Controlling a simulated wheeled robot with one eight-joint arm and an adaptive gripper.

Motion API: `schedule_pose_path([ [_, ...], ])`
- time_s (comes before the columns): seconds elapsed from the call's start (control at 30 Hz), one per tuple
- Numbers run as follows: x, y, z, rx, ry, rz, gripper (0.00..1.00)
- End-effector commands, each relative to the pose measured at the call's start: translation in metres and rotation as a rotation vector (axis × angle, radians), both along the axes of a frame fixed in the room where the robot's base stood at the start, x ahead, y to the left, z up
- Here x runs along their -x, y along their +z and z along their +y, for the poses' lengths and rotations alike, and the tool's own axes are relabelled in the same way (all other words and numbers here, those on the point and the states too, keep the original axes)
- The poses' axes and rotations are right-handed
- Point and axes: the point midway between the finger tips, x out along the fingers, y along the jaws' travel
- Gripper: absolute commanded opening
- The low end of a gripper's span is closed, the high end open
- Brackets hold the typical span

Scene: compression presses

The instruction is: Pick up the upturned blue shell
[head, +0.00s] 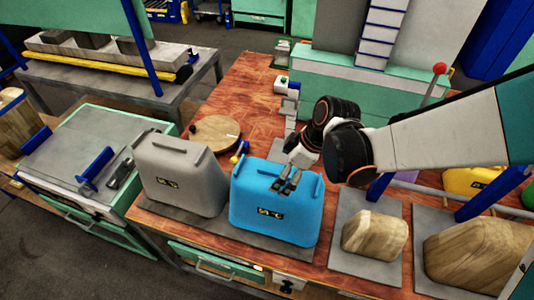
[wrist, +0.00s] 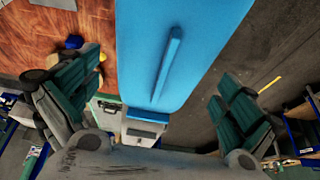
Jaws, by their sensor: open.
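The blue shell (head: 268,218) stands on a dark grey mat at the table's front edge, with a raised rib along its top and a small dark label on its near face. In the wrist view, the blue shell (wrist: 185,60) and its rib lie between my two spread fingers. My gripper (head: 287,180) is open and empty over the shell's top; it also shows in the wrist view (wrist: 160,72). Gaps show between the fingers and the shell in the wrist view. My gripper hides part of the shell's top in the head view.
A similar grey shell (head: 180,178) stands close on the left. Wooden blocks (head: 375,236) sit on grey plates to the right. A round wooden disc (head: 215,132) lies behind the grey shell. A green press (head: 345,90) stands behind. Bare wooden tabletop (head: 250,90) shows toward the back.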

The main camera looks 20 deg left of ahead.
Motion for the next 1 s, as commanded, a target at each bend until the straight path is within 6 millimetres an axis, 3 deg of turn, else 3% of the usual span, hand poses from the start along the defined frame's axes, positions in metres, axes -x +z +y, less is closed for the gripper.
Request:
schedule_pose_path([
  [0.03,0.009,-0.008,0.007,0.000,0.016,0.000,1.00],
  [0.23,0.008,-0.031,0.016,0.000,0.012,0.000,1.00],
  [0.73,0.006,-0.032,0.016,0.000,0.009,0.000,1.00],
  [0.93,0.006,-0.032,0.016,0.000,0.009,0.000,0.55],
  [1.0,0.006,-0.032,0.016,0.000,0.009,0.000,0.50],
])
